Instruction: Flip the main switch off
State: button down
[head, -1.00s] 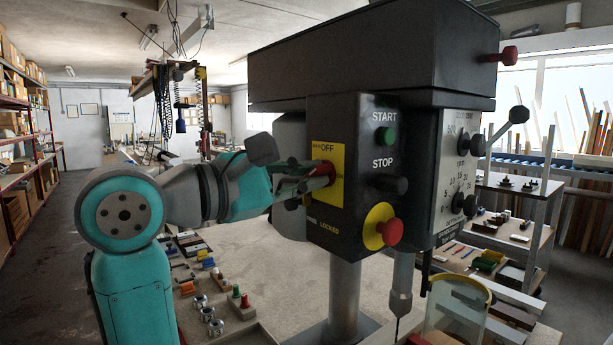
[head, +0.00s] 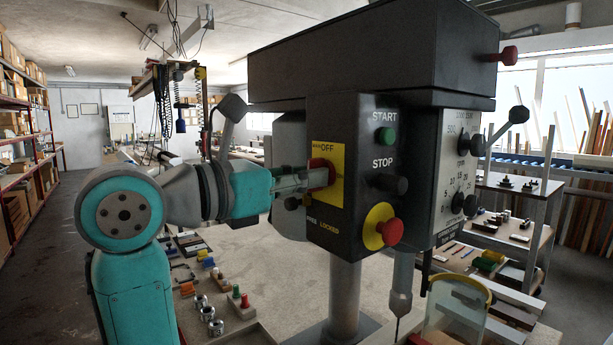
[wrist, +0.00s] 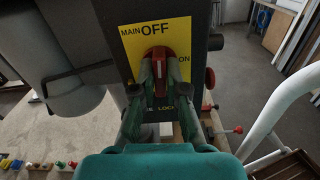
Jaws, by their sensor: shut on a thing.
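The main switch (head: 318,163) is a red rotary knob on a yellow plate (head: 338,200) on the left face of the dark control box. In the wrist view the red knob (wrist: 157,54) sits in the middle of the plate (wrist: 178,32), with OFF above it and ON at its right. My gripper (wrist: 158,72) is shut on the knob, one finger on each side. The knob's grip looks about upright, toward OFF, but the fingers hide much of it. In the head view my gripper (head: 318,180) comes in level from the left.
A green START button (head: 386,135), a dark STOP button (head: 389,185) and a red emergency button (head: 390,231) are on the adjoining face. A lever knob (head: 518,114) juts out right. Small blocks and cans (head: 208,314) lie on the bench below.

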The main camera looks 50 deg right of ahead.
jog(key=shift+n, duration=0.6)
jog(key=c, duration=1.2)
grip_release()
jog(key=v, duration=1.2)
